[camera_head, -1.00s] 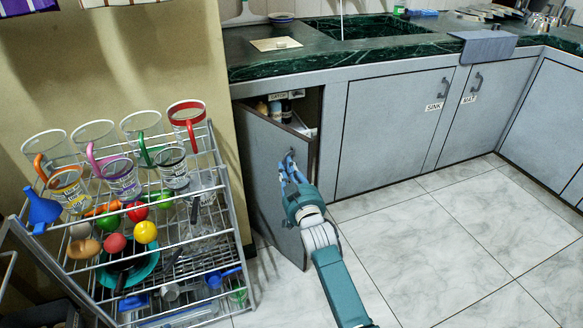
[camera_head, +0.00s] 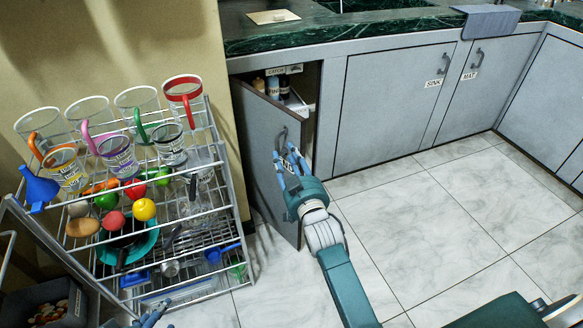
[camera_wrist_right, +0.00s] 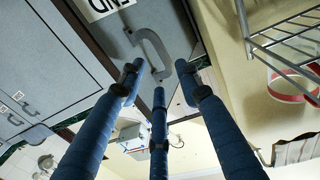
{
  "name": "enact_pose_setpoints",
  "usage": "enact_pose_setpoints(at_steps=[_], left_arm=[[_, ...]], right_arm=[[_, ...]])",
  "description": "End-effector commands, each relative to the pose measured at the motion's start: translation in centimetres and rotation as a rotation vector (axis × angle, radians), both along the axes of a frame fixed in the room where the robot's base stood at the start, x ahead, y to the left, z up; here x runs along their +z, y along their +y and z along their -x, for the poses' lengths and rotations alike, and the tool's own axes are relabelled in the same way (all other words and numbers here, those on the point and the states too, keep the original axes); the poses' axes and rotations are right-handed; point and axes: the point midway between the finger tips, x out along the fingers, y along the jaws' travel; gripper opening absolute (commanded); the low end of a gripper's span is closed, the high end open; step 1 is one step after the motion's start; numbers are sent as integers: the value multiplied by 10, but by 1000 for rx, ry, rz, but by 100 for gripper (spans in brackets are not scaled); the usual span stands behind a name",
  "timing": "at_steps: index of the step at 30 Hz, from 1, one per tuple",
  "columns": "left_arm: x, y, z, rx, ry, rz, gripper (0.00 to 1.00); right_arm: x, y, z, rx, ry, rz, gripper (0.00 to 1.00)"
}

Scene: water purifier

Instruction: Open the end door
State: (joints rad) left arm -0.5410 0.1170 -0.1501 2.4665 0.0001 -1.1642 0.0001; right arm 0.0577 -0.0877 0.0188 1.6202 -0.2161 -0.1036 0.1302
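The end door (camera_head: 262,150) is the grey cabinet door at the left end of the counter. It stands ajar, with the dark cabinet inside showing at its right edge. Its curved grey handle (camera_head: 281,137) also shows in the right wrist view (camera_wrist_right: 152,48), near a partly cut-off label. My right gripper (camera_head: 287,160) is just in front of the door, below the handle. Its blue fingers (camera_wrist_right: 160,82) are spread apart with nothing between them; the tips are close to the handle, contact unclear. What seems to be my left gripper (camera_head: 152,317) shows only partly at the bottom edge.
Bottles (camera_head: 273,86) stand inside the cabinet. The closed sink door (camera_head: 385,105) and mat door (camera_head: 487,85) are to the right. The tiled floor (camera_head: 430,215) ahead is clear.

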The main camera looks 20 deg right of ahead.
Motion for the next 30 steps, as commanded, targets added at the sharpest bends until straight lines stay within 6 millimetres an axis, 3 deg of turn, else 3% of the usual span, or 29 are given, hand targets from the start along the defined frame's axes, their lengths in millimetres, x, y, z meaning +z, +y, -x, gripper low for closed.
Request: enact_pose_setpoints(at_steps=[3, 9, 20, 25, 30], left_arm=[[0, 0, 0, 0, 1, 0, 40], [0, 0, 0, 0, 1, 0, 40], [0, 0, 0, 0, 1, 0, 40], [0, 0, 0, 1, 1, 0, 40], [0, 0, 0, 1, 1, 0, 40]], right_arm=[[-1, 2, 25, 2, 1, -1, 34], [-1, 4, 49, 3, 1, -1, 34], [-1, 5, 54, 3, 1, -1, 34], [-8, 3, 64, 4, 46, 4, 0], [-30, 2, 97, 18, 193, 19, 0]])
